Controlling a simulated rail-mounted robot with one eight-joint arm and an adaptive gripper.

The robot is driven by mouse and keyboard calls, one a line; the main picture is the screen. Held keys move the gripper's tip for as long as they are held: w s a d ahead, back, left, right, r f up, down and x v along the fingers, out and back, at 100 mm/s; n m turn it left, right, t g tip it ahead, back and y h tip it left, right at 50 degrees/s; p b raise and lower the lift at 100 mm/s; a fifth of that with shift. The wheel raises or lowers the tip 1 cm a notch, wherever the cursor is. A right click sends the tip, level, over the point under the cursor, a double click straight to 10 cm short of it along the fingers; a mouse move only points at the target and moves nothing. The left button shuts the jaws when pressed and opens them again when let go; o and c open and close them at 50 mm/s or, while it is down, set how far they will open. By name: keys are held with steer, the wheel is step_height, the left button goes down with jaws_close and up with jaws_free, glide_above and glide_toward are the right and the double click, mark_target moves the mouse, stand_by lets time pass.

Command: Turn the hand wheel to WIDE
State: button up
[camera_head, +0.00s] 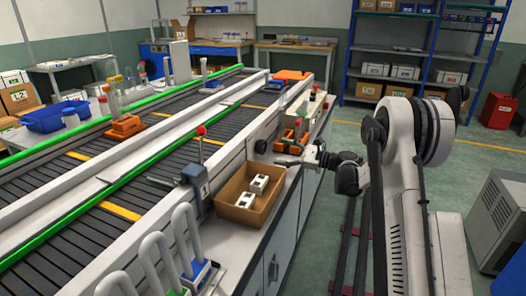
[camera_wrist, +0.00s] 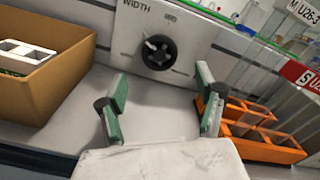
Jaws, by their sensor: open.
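The black hand wheel (camera_wrist: 159,52) sits on a pale panel (camera_wrist: 120,38) marked WIDTH, straight ahead in the wrist view. A small label, hard to read, is above it, and a light pointer mark shows at its upper left. In the head view the wheel (camera_head: 261,146) is small, on the side of the conveyor. My gripper (camera_wrist: 161,82) is open and empty, its green-padded fingers apart on either side below the wheel, not touching it. In the head view my gripper (camera_head: 287,160) is over the bench ledge, near the wheel.
A cardboard box (camera_wrist: 62,92) with white items stands left of my gripper, also in the head view (camera_head: 246,205). An orange tray (camera_wrist: 262,135) is close on the right, with clear tubes behind it. The grey ledge between them is bare.

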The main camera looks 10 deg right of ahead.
mark_target(265, 147)
steer(key=b+x, duration=0.1)
steer(key=x, duration=0.6)
steer(key=shift+w+a, duration=0.15)
steer(key=shift+a, duration=0.15)
steer(key=c, duration=1.1)
steer(key=shift+n, duration=0.4)
steer(key=n, duration=0.5)
steer(key=shift+n, duration=0.3)
steer(key=n, duration=0.5)
steer(key=shift+w+r+n, duration=0.1)
steer(key=shift+n, duration=0.2)
